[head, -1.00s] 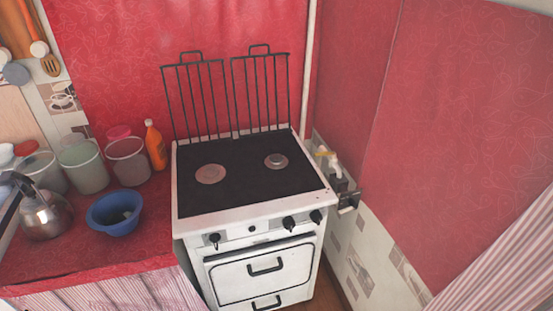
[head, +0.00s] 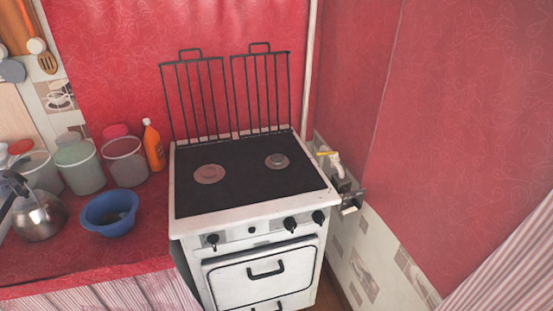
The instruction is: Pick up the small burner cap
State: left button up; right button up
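A small round burner cap (head: 276,160) sits at the right of the black stove top. A wider, flatter, brownish burner disc (head: 209,174) lies at the left of the same top. Both are on the white stove (head: 262,268), with its two wire grates (head: 228,95) raised upright at the back. Neither of my grippers shows in the head view.
A red-covered counter (head: 90,255) left of the stove holds a blue bowl (head: 110,222), a metal kettle (head: 40,214), lidded containers (head: 80,169) and an orange bottle (head: 153,146). A wall bracket (head: 345,186) is close to the stove's right side.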

aim_at(275, 158)
jog(key=i+j, duration=0.25)
jog(key=j, duration=0.15)
jog(key=i+j, duration=0.55)
jog(key=j, duration=0.3)
jog(key=z, duration=1.5)
